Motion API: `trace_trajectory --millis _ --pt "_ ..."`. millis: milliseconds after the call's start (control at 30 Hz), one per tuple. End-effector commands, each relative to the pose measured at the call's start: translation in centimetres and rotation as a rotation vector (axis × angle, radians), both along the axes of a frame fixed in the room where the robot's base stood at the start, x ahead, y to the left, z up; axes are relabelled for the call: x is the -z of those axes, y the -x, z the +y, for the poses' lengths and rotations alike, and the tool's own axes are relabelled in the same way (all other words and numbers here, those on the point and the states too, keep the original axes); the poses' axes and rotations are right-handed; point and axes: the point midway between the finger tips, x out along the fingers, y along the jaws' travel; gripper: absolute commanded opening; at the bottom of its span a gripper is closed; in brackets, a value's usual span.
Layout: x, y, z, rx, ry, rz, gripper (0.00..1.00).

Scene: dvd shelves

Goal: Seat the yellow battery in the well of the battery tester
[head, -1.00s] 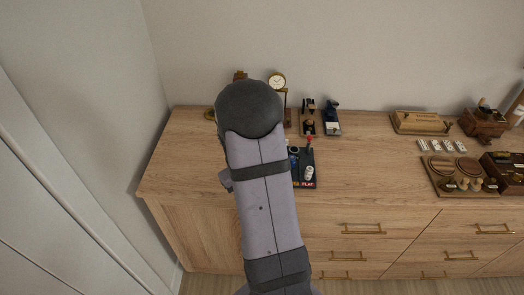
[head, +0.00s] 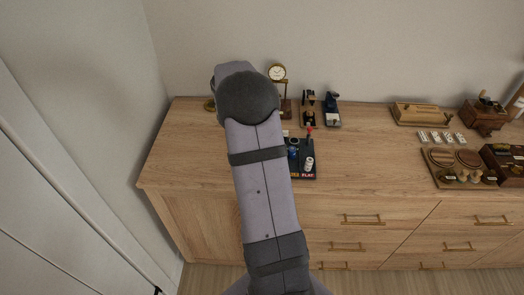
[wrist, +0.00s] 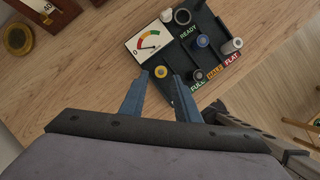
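The battery tester (wrist: 214,58) is a dark tray in the wrist view, with a white dial panel (wrist: 149,42) and READY, FULL and FLAT labels. A dark ring (wrist: 182,16), perhaps the well, sits at its far edge. What looks like the yellow battery (wrist: 161,72), seen from its end, stands below the dial. My gripper (wrist: 160,80) is open, its blue fingertips at either side of that battery in the picture; I see no contact. The tester also shows in the head view (head: 303,172), partly behind my arm, which hides the gripper and yellow battery.
A blue battery (wrist: 202,41), a grey-white battery (wrist: 231,46) and a dark cylinder (wrist: 197,75) stand on the tester. A white piece (wrist: 167,15) is near the ring. A red-tipped lever (head: 309,129) rises behind the tester. The wooden top (head: 370,170) is clear to its right.

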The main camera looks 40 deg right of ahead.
Motion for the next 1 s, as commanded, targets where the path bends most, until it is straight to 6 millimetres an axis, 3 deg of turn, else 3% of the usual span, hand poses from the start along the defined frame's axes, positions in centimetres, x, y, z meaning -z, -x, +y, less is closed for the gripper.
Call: trace_trajectory --millis 533,800,1000 --pt "2.5 0.1 -0.8 0.003 -0.001 0.001 0.29" --pt "5.7 0.3 -1.6 0.005 -0.002 0.002 0.29" --pt "6.9 0.2 -2.1 0.004 -0.001 0.001 0.29"
